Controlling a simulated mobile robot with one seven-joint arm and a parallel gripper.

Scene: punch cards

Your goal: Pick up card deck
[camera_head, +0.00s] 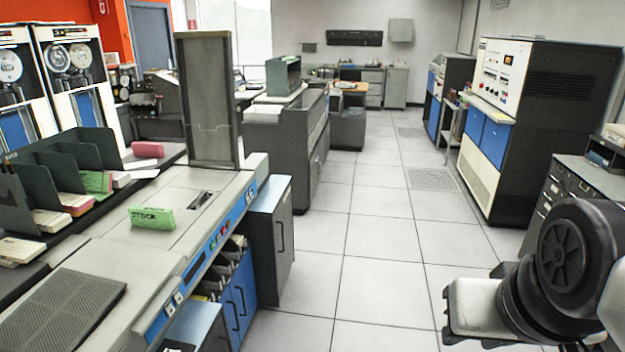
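A green card deck (152,218) with dark handwriting on its side, which seems to read "STOCK", sits on the flat beige top of the card machine (125,250) at the left. It stands apart from the other cards, with bare surface around it. Part of my arm shows at the lower right, far across the aisle from the deck. My gripper's fingers do not show.
A dark rack (65,150) with several card stacks stands behind the deck, including a green stack (97,182). A pink deck (147,149) lies farther back. A tall dark panel (208,100) rises behind. The tiled floor (385,265) is clear.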

